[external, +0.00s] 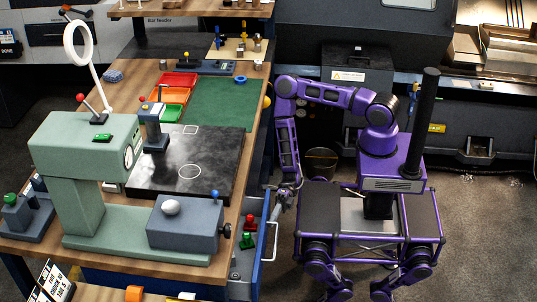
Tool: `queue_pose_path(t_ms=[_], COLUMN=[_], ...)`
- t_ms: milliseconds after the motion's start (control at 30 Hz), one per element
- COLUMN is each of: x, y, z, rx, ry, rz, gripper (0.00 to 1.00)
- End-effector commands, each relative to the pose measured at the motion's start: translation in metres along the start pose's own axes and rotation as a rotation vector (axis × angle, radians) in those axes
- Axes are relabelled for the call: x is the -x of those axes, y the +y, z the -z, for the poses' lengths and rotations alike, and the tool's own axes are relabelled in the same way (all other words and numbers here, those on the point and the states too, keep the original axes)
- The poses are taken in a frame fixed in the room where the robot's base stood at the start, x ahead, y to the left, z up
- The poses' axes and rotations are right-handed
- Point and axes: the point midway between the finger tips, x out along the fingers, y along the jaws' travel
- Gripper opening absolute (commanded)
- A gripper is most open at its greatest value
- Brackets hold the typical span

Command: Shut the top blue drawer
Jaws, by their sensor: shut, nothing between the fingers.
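The top blue drawer (263,238) stands pulled out from the right side of the wooden bench, below its top. A pale bar handle (274,243) is on its outer front. Red and green small items lie inside it. My gripper (277,212) is shut and empty, pointing down close to the drawer's front near its far end. I cannot tell whether it touches the drawer. My purple arm reaches left from my base and bends down to this spot.
The bench (150,80) carries a green press machine (85,150), a black stone plate (225,160) and colored trays (175,90). A dark bucket (321,162) stands on the floor behind my arm. Grey machines line the back.

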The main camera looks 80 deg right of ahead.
Motion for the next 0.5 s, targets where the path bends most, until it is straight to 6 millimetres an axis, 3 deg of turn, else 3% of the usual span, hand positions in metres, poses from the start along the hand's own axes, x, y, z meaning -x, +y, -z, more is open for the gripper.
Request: queue_pose_path(t_ms=[33,200,500], x=[-0.003,-0.011,-0.02], y=[-0.003,-0.003,-0.001], z=[-0.014,-0.047,-0.08], rx=[0.007,0.004,0.001], ry=[-0.003,-0.002,0.0], rz=[-0.001,0.0,0.0], gripper=[0.0,0.0,0.0])
